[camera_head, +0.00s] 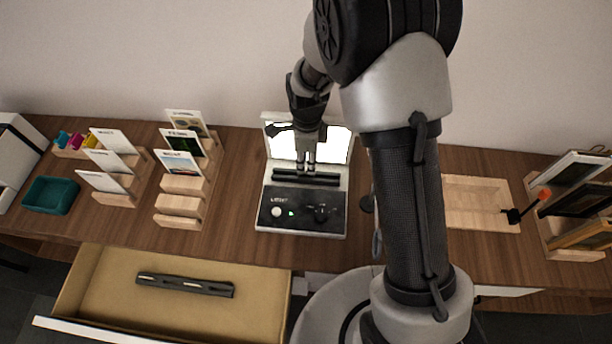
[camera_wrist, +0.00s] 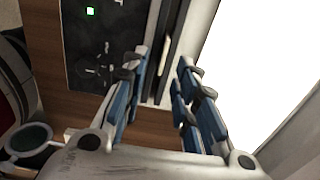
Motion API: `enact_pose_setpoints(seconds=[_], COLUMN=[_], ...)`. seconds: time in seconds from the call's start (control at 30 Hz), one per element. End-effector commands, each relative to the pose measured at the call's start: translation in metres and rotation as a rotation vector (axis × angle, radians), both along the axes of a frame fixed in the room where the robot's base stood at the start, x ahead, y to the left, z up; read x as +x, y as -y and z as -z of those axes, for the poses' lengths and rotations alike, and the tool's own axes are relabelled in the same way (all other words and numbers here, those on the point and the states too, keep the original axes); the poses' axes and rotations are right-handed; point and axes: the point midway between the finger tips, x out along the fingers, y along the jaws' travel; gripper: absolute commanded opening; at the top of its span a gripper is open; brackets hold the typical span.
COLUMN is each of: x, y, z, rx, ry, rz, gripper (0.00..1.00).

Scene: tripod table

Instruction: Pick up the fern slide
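My gripper (camera_head: 306,168) is well to the right of the rack, over the light box (camera_head: 265,178). In the wrist view my gripper (camera_wrist: 164,65) has its fingers apart, with no slide seen between them. The light box's dark slotted rail lies beyond the fingertips.
A rack of white cards (camera_head: 112,140) and a teal tray (camera_head: 50,195) are at the left. An open drawer (camera_head: 110,285) holding a dark bar (camera_head: 185,285) juts out in front. A wooden tray (camera_head: 475,200) and framed panels (camera_head: 570,200) are at the right.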

Motion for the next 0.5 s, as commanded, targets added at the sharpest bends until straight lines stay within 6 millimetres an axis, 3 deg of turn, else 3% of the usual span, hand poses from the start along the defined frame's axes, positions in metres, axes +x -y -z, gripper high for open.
enact_pose_setpoints(seconds=[0.17,0.5], x=[0.001,0.004], y=[0.0,0.001], z=[0.01,0.054], rx=[0.0,0.0], ry=[-0.001,-0.001], rz=[0.0,0.0], gripper=[0.28,0.28])
